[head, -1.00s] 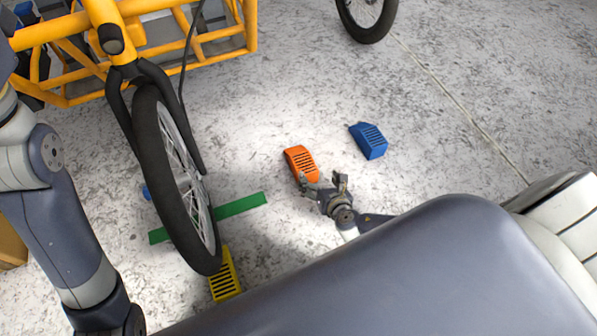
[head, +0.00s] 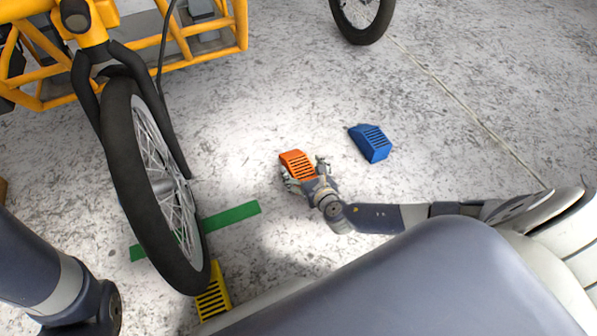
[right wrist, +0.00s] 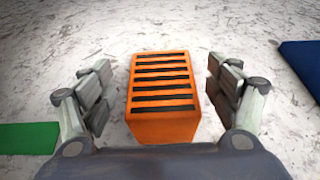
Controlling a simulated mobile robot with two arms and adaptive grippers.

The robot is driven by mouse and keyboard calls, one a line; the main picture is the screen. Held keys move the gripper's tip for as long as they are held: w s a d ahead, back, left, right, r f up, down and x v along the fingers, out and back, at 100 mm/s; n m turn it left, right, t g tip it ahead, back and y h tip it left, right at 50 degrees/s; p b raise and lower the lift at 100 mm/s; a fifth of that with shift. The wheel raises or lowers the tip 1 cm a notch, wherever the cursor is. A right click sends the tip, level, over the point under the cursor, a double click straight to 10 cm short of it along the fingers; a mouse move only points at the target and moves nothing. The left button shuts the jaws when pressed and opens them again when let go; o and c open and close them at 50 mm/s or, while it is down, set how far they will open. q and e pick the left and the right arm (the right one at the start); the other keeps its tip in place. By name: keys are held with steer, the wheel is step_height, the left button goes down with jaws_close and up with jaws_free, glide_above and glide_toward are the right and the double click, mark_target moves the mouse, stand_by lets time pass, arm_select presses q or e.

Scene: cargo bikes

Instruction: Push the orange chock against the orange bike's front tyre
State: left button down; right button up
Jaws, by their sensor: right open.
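The orange chock (head: 297,160) lies on the floor to the right of the orange bike's front tyre (head: 131,185), with a clear gap between them. In the right wrist view the chock (right wrist: 162,90) sits between my open fingers, with a gap on both sides. My right gripper (head: 305,174) is open around the chock's near end. The right wrist view shows both its fingers (right wrist: 163,95). The orange bike (head: 120,45) stands at the upper left. My left arm shows at the lower left, but its gripper is out of view.
A green strip (head: 232,215) lies on the floor beside and under the front tyre. A yellow chock (head: 213,292) sits at the tyre's near end. A blue chock (head: 371,143) lies right of the orange one. Another wheel (head: 364,18) stands at the top.

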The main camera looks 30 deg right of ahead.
mark_target(297, 162)
steer(key=b+x, duration=0.2)
steer(key=x, duration=0.1)
steer(key=shift+w+d+f, duration=0.1)
steer(key=shift+f, duration=0.15)
steer(key=shift+w+b, duration=0.3)
steer(key=shift+b, duration=0.05)
steer(key=c, duration=1.4)
steer(key=shift+r, duration=0.1)
steer(key=shift+c, duration=0.2)
